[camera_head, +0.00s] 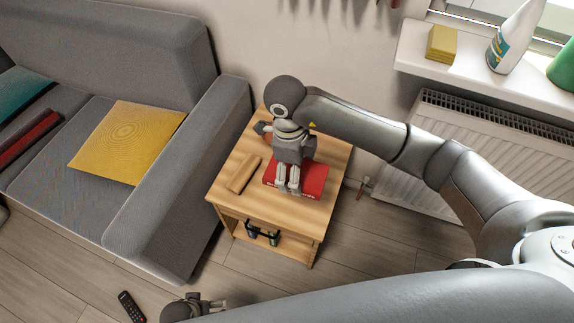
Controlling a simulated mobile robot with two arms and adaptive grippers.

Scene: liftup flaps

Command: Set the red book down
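A red book (313,176) lies on the top of a small wooden side table (285,208), with pale lettering along its near edge. My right gripper (288,188) points down over the left part of this book. Its two fingers are close together at the book's near edge and hide part of it. Whether they pinch the book or only stand against it cannot be made out. My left gripper (218,305) is low in the picture, above the floor and away from the table. Its fingers are too small and partly hidden to read.
A wooden block (243,174) lies left of the book on the table. A grey sofa (175,195) with a yellow cushion (127,142) and another red item (28,138) stands left. A remote (131,307) lies on the floor. A radiator (480,150) is right.

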